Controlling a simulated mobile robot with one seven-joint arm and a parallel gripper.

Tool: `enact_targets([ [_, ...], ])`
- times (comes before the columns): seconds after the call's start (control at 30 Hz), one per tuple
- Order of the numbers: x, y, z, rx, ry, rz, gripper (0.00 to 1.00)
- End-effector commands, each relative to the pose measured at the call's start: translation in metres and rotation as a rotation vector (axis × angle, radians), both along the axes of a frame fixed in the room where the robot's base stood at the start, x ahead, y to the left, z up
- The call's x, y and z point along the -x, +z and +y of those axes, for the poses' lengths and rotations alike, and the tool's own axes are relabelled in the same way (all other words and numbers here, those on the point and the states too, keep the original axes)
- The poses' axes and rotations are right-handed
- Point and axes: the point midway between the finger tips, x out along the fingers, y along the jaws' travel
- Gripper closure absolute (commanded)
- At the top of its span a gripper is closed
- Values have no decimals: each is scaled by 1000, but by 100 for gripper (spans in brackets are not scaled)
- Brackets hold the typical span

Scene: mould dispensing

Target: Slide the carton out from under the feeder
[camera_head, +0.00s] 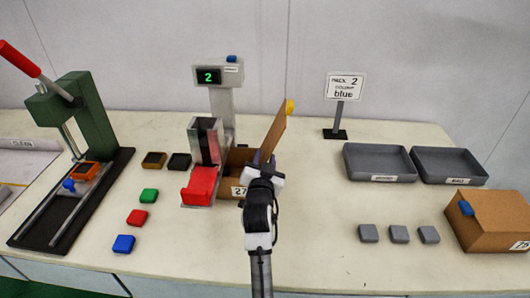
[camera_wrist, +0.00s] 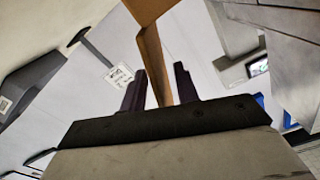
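The open brown carton (camera_head: 237,156) stands at the foot of the grey feeder (camera_head: 222,105), right of its chute, with a label reading "27" on its front. One flap (camera_head: 275,132) stands up on its right, with a yellow disc at its top. My gripper (camera_head: 262,168) is at the carton's right side and hides part of it. In the wrist view, the two dark fingers of my gripper (camera_wrist: 160,80) are apart, with a brown cardboard panel (camera_wrist: 155,65) between them. A gap shows beside the panel; contact is not clear.
A green press (camera_head: 85,115) with a red lever stands left, near several coloured blocks. Right are a sign (camera_head: 345,86), two grey trays (camera_head: 380,176), grey blocks (camera_head: 399,234) and a closed carton (camera_head: 490,220).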

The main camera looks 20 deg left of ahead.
Motion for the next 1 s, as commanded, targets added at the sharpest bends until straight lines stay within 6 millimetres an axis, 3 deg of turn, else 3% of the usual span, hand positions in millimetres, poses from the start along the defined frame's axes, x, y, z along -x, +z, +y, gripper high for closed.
enact_targets([
  [0.2, -16, 1, 4, -1, 0, 0, 69],
  [0.5, -17, 0, 5, -1, 0, -1, 69],
  [0.77, -16, 0, 5, -1, 0, -1, 100],
  [1.0, -16, 0, 5, -1, 0, 0, 100],
])
